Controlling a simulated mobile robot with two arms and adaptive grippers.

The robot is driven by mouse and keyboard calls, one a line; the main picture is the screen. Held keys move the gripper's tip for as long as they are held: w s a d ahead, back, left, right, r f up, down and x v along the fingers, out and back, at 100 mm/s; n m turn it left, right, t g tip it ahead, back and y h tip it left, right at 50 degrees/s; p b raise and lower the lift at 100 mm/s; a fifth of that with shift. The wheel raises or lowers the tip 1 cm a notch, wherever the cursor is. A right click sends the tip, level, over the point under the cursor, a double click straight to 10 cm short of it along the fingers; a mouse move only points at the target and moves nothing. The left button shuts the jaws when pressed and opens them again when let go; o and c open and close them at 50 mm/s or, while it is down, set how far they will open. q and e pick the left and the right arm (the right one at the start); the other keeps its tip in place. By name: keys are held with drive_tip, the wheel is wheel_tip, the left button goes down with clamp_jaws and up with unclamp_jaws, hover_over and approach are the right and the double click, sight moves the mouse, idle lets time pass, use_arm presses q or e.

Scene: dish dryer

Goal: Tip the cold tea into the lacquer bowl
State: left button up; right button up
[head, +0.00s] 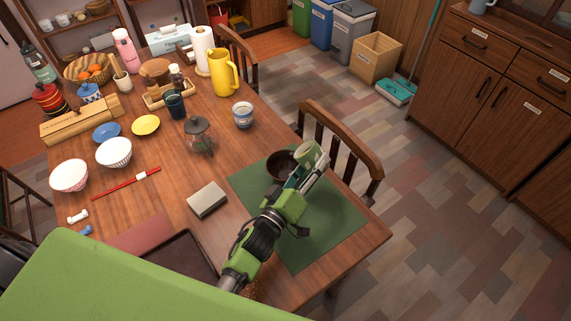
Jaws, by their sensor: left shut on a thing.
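A dark lacquer bowl (279,162) with a reddish-brown inside sits near the far left edge of the green mat. My left gripper (309,166) is shut on a pale green cup (308,152). The cup is held just right of the bowl, close to its rim, and looks tilted. The gripper and cup hide part of the bowl. I cannot see any tea or whether any is flowing. My right gripper is not in view.
The green mat (335,222) is otherwise bare. A yellow pitcher (223,75) stands farther back. A chair (340,140) is at the right edge.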

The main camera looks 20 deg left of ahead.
sight(301, 160)
use_arm(q)
drive_tip(key=shift+f+n+b, duration=0.25)
drive_tip(key=shift+n+b, duration=0.45)
drive_tip(key=shift+n, duration=0.2)
drive_tip(key=shift+r+n, duration=0.45)
drive_tip(key=shift+n, duration=0.45)
idle(0.4)
drive_tip(key=shift+f+n+t+y+b, duration=0.3)
drive_tip(key=shift+f+n+b, duration=0.05)
drive_tip(key=shift+n+b, duration=0.55)
idle(0.5)
drive_tip(key=shift+a+r, duration=0.15)
drive_tip(key=shift+w+a+r+n+p, duration=0.1)
drive_tip(key=shift+a+r+n+p, duration=0.05)
drive_tip(key=shift+a+n+p, duration=0.3)
drive_tip(key=shift+w+a+r+n+p, duration=0.15)
drive_tip(key=shift+a+n+p, duration=0.2)
drive_tip(key=shift+n+p, duration=0.2)
drive_tip(key=shift+a+r+n+p, duration=0.2)
drive_tip(key=shift+r+n+p, duration=0.15)
drive_tip(key=shift+n+p, duration=0.5)
idle(0.7)
drive_tip(key=shift+a+f+n, duration=0.25)
drive_tip(key=shift+f+n, duration=0.2)
drive_tip(key=shift+n, duration=0.6)
idle(0.3)
drive_tip(key=shift+a+r+t+y, duration=0.1)
drive_tip(key=shift+t+y, duration=0.2)
drive_tip(key=shift+y, duration=0.1)
